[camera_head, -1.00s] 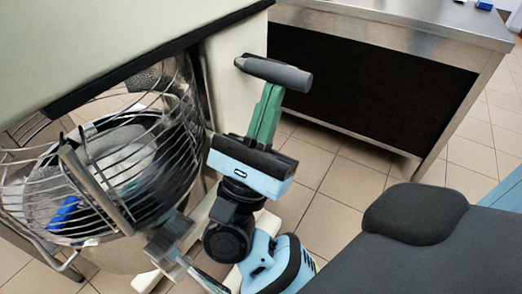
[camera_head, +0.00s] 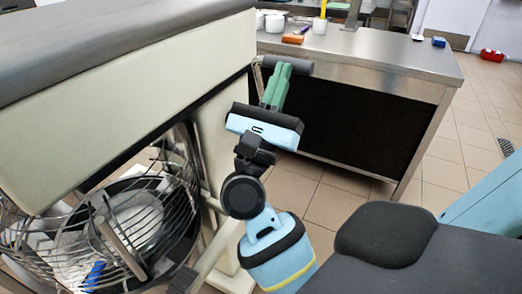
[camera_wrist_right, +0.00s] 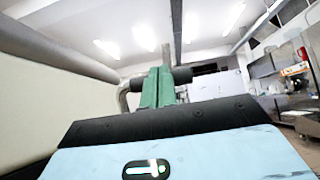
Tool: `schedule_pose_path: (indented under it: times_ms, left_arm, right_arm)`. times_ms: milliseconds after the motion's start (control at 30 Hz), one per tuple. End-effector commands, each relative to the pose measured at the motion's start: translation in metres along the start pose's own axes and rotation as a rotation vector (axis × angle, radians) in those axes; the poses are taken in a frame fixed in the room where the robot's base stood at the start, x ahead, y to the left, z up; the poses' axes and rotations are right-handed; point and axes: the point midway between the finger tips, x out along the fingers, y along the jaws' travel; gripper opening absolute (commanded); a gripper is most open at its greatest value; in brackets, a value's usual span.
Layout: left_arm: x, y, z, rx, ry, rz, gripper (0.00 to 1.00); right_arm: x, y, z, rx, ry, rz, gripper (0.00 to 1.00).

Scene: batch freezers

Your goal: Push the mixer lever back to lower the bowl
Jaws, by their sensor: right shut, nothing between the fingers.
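The mixer (camera_head: 120,110) stands at the left with a cream body and grey top. Its lever has a dark grey cylindrical handle (camera_head: 298,68), partly hidden behind my fingers, just right of the mixer body. My right gripper (camera_head: 279,76) has its green fingers shut and empty, up against the handle; contact cannot be told for sure. In the right wrist view, the handle (camera_wrist_right: 183,76) crosses behind the fingers (camera_wrist_right: 157,86), with a bent metal rod at the left. The bowl (camera_head: 150,225) sits below the mixer body, inside a wire guard (camera_head: 178,210). My left gripper is out of view.
A steel table (camera_head: 385,70) with a dark front stands behind the lever. White bowls (camera_head: 273,22) and an orange item (camera_head: 293,39) lie on it. A blue object (camera_head: 95,275) shows by the wire guard.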

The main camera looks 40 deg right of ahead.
Motion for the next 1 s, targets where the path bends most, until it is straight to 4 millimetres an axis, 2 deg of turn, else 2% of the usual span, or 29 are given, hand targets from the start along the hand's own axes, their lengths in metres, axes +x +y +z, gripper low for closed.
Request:
schedule_pose_path:
  times_ms: [100, 333, 1000]
  left_arm:
    - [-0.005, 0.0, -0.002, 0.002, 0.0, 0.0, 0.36]
    - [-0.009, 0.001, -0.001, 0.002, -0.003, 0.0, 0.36]
    - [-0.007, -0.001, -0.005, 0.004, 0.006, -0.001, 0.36]
  right_arm:
    - [0.015, 0.0, -0.002, 0.0, -0.002, -0.002, 0.0]
    - [0.028, 0.0, -0.009, -0.001, -0.001, 0.0, 0.0]
    - [0.029, 0.001, -0.012, -0.002, 0.003, 0.001, 0.0]
